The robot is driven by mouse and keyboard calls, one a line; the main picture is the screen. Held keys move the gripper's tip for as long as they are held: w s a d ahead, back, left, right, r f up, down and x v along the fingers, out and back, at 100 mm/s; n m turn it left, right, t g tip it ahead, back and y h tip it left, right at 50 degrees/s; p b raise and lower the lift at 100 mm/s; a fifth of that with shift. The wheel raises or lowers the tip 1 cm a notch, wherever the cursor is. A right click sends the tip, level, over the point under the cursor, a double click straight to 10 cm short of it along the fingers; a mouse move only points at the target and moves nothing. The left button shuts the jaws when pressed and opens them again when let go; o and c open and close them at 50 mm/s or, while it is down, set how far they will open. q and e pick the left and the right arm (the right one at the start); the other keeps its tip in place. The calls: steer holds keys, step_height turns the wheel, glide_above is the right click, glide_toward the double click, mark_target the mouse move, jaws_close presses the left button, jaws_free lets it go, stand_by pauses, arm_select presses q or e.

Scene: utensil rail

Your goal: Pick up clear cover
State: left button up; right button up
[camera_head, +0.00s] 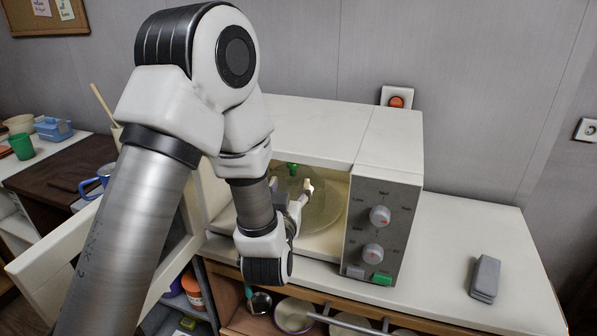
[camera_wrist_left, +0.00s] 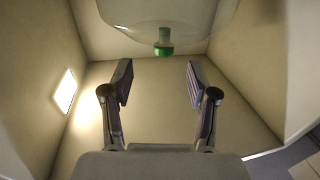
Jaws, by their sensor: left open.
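The clear cover (camera_head: 322,212) is a see-through dome with a green knob (camera_head: 292,169), inside the open microwave (camera_head: 383,225). In the left wrist view the clear cover (camera_wrist_left: 205,18) fills the top, and its green knob (camera_wrist_left: 163,48) lies just beyond the gap between my fingertips, roughly centred. My left gripper (camera_head: 293,187) reaches into the microwave from the front. It is open and empty, with one finger to each side of the knob's line in the left wrist view (camera_wrist_left: 160,72). My arm hides part of the cover. My right gripper is out of view.
The microwave's open door (camera_head: 75,265) stands at the left. Its side wall, ceiling and control panel border the opening closely. A grey box-like object (camera_head: 485,277) lies on the white counter (camera_head: 455,235) at right. A blue mug (camera_head: 97,181) and green cup (camera_head: 22,146) stand left.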

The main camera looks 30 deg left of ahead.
mark_target(292, 166)
arm_select(q)
steer(key=shift+w+a+r, duration=0.2)
steer(key=shift+w, duration=0.3)
steer(key=shift+w+a+r+p, duration=0.15)
steer(key=shift+a+r+p, duration=0.05)
steer(key=shift+a+p, duration=0.1)
steer(key=shift+w+a+r+p, duration=0.35)
steer(key=shift+w+a+p, duration=0.2)
steer(key=shift+w, duration=0.3)
steer(key=x, duration=0.3)
steer(key=shift+w+f, duration=0.25)
steer(key=shift+f, duration=0.1)
steer(key=shift+s, duration=0.15)
steer(key=shift+s+r, duration=0.1)
steer(key=shift+c, duration=1.1)
jaws_close()
